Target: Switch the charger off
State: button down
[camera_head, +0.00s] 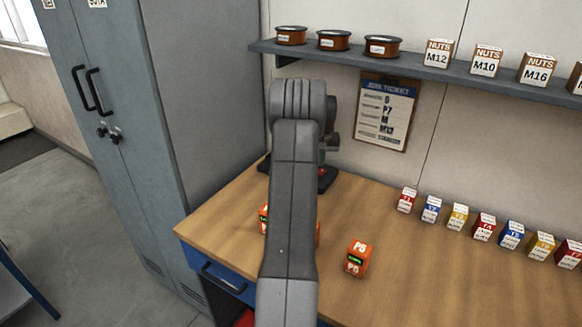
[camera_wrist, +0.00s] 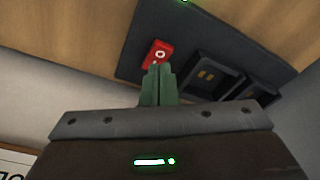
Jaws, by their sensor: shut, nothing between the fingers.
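The charger (camera_wrist: 135,68) is a dark panel with a red switch (camera_wrist: 160,52) marked with a white ring, and two dark bays beside the switch. In the head view the charger (camera_head: 328,179) shows only partly, behind my arm at the back of the bench. My gripper (camera_wrist: 157,68) has green fingers, closed together and empty. Their tips are at the lower edge of the red switch in the wrist view; I cannot tell whether they press it. A small green light (camera_wrist: 183,1) shows at the top edge of the wrist view.
An orange P5 block (camera_head: 357,259) stands on the wooden bench (camera_head: 420,290); other orange pieces are mostly hidden behind my arm. Several small coloured boxes (camera_head: 484,226) line the bench's right. A shelf (camera_head: 420,62) with tins and nut boxes hangs above. A grey cabinet (camera_head: 205,110) stands left.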

jog(key=shift+f+b, duration=0.7)
jog(key=shift+f, duration=0.6)
dwell(0.7)
jog(key=shift+r, duration=0.1)
jog(key=shift+r+p, duration=2.4)
jog(key=shift+r, duration=1.1)
